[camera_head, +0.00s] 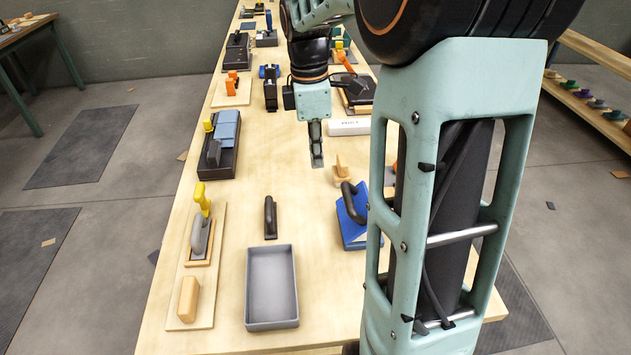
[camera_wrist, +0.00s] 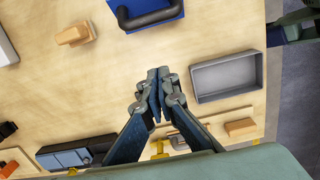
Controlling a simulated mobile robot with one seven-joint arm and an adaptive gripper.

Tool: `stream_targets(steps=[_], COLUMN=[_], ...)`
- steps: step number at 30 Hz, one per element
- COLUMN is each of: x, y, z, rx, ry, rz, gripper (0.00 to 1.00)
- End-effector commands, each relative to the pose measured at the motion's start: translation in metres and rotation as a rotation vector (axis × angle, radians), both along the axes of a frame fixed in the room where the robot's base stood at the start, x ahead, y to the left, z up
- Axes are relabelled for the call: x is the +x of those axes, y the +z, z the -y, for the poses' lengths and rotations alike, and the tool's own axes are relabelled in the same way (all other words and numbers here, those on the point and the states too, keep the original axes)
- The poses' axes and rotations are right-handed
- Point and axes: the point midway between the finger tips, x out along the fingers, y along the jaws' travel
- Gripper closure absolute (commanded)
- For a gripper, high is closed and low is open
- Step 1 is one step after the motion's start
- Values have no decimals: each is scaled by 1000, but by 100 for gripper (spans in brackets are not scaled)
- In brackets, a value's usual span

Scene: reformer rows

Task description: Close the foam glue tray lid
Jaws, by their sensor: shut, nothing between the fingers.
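A grey open-topped tray (camera_head: 271,287) stands at the near end of the wooden table; it looks empty. It also shows at the right of the wrist view (camera_wrist: 226,78). I cannot make out a lid on it. A blue block with a dark curved handle (camera_head: 352,230) stands to its right, partly behind my arm; it also shows at the top of the wrist view (camera_wrist: 150,12). A dark-handled tool (camera_head: 270,218) lies just beyond the tray. My gripper (camera_head: 317,163) is shut and empty, pointing down above the table, beyond the tray. Its fingertips meet in the wrist view (camera_wrist: 155,92).
A board with a yellow-handled tool (camera_head: 202,200) and a wooden block (camera_head: 188,298) lies left of the tray. A black tray with blue blocks (camera_head: 226,140) stands farther left. A white box (camera_head: 350,126) and a small wooden piece (camera_head: 341,170) are near my gripper.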

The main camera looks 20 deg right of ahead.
Motion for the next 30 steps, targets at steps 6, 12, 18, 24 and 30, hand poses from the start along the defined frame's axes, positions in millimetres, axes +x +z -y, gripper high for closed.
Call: stream_targets(steps=[6, 12, 18, 24, 30], x=[-2, -3, -8, -13, -14], y=[-35, -79, -98, -102, -103], z=[2, 4, 23, 41, 44], rx=[2, 1, -2, -2, -2], ry=[3, 4, 1, 4, 6], rz=[-5, -5, -2, -1, -1], gripper=[100, 100, 100, 100, 100])
